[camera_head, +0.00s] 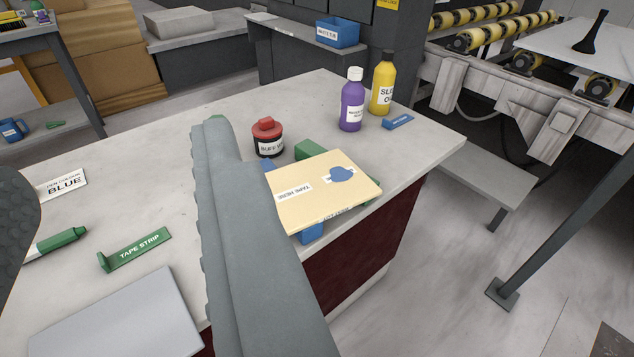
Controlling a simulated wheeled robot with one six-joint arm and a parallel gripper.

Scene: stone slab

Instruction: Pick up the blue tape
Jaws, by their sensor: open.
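A small flat blue strip (398,121), which looks like the blue tape, lies on the stone slab (420,150) near its far right corner, beside the yellow bottle. Its white lettering is too small to read. My gripper (122,165) is open, with one grey finger at the left edge and the other large across the middle. Nothing shows held between the fingers. The blue strip is well to the right of and beyond both fingers. A green strip (135,250) marked TAPE STRIP lies on the slab between the fingers.
A purple bottle (351,100) and yellow bottle (382,84) stand by the blue strip. A red-lidded black pot (267,138) and a tan TAPE HERE board (305,205), resting on blue and green supports, are nearer. A green pen (58,243) and BLUE card (62,185) lie left.

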